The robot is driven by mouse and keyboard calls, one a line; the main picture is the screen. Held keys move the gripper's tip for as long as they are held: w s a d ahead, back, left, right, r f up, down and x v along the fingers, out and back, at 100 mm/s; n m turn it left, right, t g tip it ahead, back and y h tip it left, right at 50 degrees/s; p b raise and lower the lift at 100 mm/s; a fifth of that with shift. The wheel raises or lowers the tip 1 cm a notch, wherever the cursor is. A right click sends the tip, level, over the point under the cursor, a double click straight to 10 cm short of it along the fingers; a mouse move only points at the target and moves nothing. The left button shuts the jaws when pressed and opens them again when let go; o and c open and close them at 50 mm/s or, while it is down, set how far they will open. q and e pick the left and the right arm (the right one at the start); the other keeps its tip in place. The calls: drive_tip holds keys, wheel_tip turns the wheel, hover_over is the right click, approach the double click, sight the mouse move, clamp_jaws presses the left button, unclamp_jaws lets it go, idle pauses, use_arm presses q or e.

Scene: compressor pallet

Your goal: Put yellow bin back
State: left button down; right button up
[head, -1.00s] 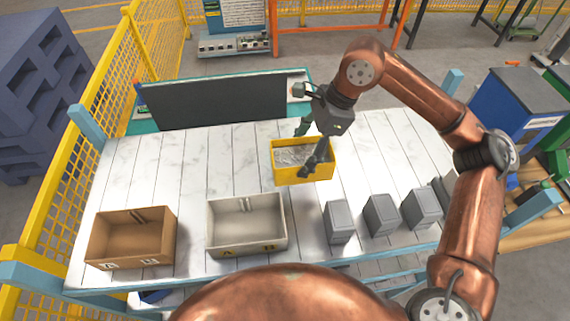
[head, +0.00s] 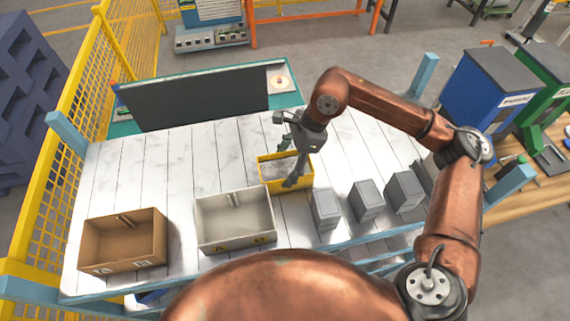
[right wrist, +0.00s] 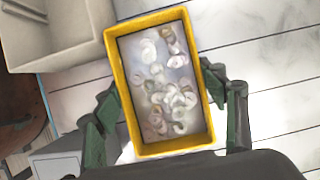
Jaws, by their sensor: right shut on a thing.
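The yellow bin (head: 304,183) is over the right-middle of the white table in the head view. Small pale ring-like pieces lie in it, seen in the right wrist view, where the bin's yellow rim (right wrist: 176,147) fills the middle. My right gripper (head: 287,164) is shut on the bin, with dark green fingers on opposite sides of it, as the right wrist view also shows (right wrist: 164,115). The bin looks about level. I cannot tell whether its base touches the table. My left gripper is not in view.
A brown bin (head: 124,262) and a white bin (head: 236,241) stand along the table's front. Several grey boxes (head: 326,209) stand front right. A dark panel (head: 200,100) stands behind the table (head: 160,165). Bare tabletop lies left of the yellow bin.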

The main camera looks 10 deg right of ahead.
drive_tip(key=shift+a+r, duration=0.1)
drive_tip(key=o, duration=2)
